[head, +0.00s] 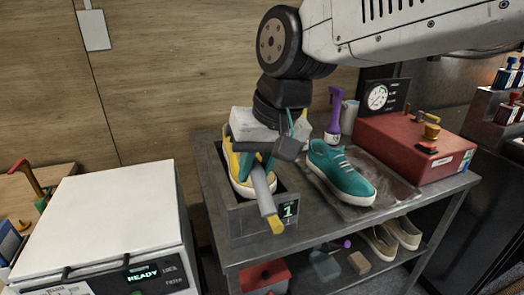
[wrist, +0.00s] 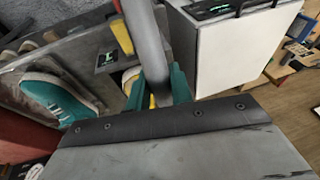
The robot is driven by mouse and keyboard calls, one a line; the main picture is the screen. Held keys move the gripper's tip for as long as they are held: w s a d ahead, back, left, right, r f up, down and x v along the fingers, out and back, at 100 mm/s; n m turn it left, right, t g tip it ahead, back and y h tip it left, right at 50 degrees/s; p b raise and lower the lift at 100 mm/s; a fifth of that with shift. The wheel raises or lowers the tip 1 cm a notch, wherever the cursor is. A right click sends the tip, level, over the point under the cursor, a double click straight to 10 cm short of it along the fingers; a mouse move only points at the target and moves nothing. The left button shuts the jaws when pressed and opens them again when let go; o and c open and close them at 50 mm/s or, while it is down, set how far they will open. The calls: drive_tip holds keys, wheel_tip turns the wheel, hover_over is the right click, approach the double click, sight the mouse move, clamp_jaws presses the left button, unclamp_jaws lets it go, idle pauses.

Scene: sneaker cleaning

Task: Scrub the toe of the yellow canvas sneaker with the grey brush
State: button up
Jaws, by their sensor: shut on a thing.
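The yellow canvas sneaker (head: 236,170) sits in a grey holder (head: 246,217) marked 1 at the left of the bench, partly hidden behind my gripper. My gripper (head: 257,168) is over the sneaker, its teal fingers shut on the grey brush (head: 263,190). In the wrist view the brush (wrist: 148,45) runs up between the teal fingers (wrist: 155,90). Its bristles are hidden, and I cannot tell whether it touches the sneaker.
A teal sneaker (head: 342,173) stands on a mat right of the holder, with a purple spray bottle (head: 335,115) behind it. A red box (head: 415,142) with a gauge is at the bench's right. A white machine (head: 105,225) reading READY stands at left. Pale shoes (head: 392,238) are on the lower shelf.

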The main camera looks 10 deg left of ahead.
drive_tip(key=shift+w+d+x, duration=0.1)
drive_tip(key=shift+d+x, duration=0.05)
drive_tip(key=shift+x, duration=0.8)
drive_tip(key=shift+w+d+x, duration=0.15)
drive_tip(key=shift+x, duration=0.85)
drive_tip(key=shift+w+d+x, duration=0.1)
drive_tip(key=shift+d+x, duration=0.05)
drive_tip(key=shift+x, duration=0.8)
drive_tip(key=shift+x, duration=1.35)
drive_tip(key=shift+w+d, duration=0.75)
drive_tip(key=shift+d, duration=0.45)
drive_tip(key=shift+w+d, duration=0.7)
drive_tip(key=shift+d, duration=0.55)
drive_tip(key=shift+w+d, duration=0.75)
drive_tip(key=shift+d, duration=0.45)
clamp_jaws()
drive_tip(key=shift+f, duration=0.1)
drive_tip(key=s+a, duration=0.4)
drive_tip(key=a, duration=0.3)
drive_tip(key=shift+s, duration=0.1)
wheel_tip(320, 180, up, 6)
drive_tip(key=s, duration=0.1)
drive_tip(key=shift+d, duration=0.45)
drive_tip(key=shift+s, duration=0.1)
